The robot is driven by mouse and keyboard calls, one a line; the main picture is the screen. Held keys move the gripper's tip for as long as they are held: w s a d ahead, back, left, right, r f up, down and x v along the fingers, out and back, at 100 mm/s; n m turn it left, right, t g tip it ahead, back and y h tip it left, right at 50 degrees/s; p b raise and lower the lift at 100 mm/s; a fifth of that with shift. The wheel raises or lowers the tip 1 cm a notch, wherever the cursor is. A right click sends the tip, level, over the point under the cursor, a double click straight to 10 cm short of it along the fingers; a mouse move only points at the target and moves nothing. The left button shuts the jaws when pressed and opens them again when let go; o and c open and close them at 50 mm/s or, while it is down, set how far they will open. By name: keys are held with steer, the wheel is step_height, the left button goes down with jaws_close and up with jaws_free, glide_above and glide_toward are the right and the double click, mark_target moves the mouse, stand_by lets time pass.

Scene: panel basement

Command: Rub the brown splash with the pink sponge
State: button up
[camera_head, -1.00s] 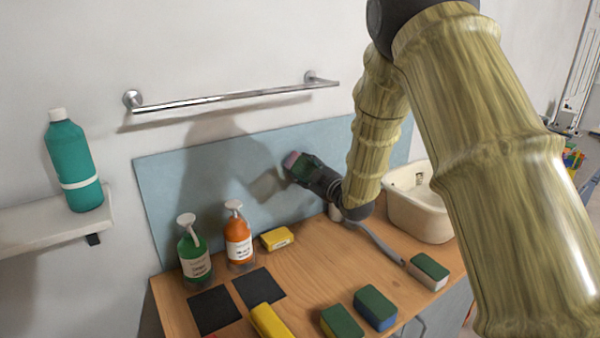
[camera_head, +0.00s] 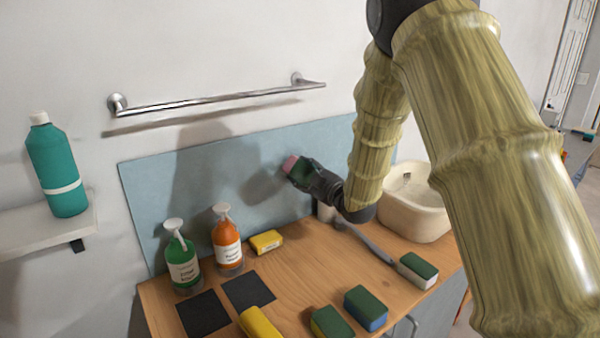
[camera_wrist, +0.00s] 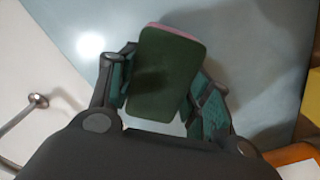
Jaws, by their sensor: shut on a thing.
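The pink sponge (camera_head: 289,163) is in my gripper (camera_head: 300,172), in front of the blue-grey wall panel (camera_head: 150,200). In the wrist view the sponge (camera_wrist: 165,77) shows its dark green side toward the camera, with a thin pink edge at the far side. My gripper's two fingers (camera_wrist: 160,84) are shut on its sides. The pink face points toward the panel; I cannot tell whether it touches. I cannot make out a brown splash in either view; the sponge and arm hide part of the panel.
On the wooden counter (camera_head: 300,270) stand a green pump bottle (camera_head: 183,264), an orange pump bottle (camera_head: 227,245), a yellow sponge (camera_head: 266,242) and several other sponges. A basin (camera_head: 412,212) is at the right. A metal rail (camera_head: 220,97) sticks out above the panel.

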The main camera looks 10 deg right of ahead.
steer(key=shift+v, duration=1.7)
steer(key=shift+s, duration=0.1)
steer(key=shift+b+v, duration=0.35)
steer(key=shift+v, duration=1.1)
